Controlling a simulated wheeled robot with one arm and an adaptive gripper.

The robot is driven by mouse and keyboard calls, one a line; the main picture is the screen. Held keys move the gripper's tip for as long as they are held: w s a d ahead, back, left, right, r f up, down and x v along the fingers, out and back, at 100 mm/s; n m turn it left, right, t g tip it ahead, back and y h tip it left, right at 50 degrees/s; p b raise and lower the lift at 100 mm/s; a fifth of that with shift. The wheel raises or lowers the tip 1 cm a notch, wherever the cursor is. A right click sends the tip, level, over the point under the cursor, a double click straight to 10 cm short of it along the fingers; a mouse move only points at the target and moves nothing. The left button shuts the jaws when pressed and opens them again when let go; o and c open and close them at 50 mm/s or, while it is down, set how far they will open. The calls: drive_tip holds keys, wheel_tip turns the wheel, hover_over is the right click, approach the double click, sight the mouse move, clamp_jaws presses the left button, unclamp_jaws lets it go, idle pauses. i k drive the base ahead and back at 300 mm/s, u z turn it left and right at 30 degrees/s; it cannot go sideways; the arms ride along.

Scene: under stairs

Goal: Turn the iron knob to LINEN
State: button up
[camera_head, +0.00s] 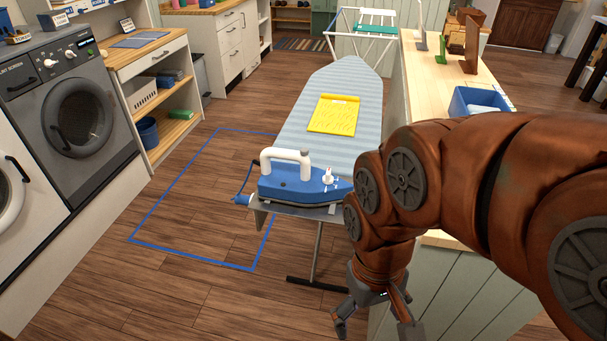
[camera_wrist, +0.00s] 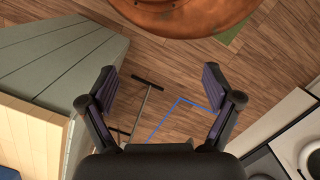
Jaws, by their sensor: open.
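A blue iron (camera_head: 300,183) with a white handle rests on the near end of the striped ironing board (camera_head: 345,85). A small white knob (camera_head: 328,175) stands on the iron's body, to the right of the handle. Its markings are too small to read. My gripper (camera_head: 375,330) hangs below and to the right of the iron, beside the counter's panelled side, pointing down. It is open and empty, well apart from the iron. The wrist view shows its two spread fingers (camera_wrist: 165,88) over the floor, with no iron or knob visible there.
A yellow cloth or sheet (camera_head: 335,115) lies on the board. The wooden counter (camera_head: 425,85) with a blue bin (camera_head: 465,102) stands right of it. Washing machines (camera_head: 75,115) line the left. A blue outline (camera_head: 170,190) marks open floor left of the board.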

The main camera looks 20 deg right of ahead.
sight(328, 180)
drive_tip(key=u, duration=0.05)
drive_tip(key=k, duration=0.5)
drive_tip(key=u, duration=0.1)
drive_tip(key=i, duration=0.95)
drive_tip(key=u, duration=0.7)
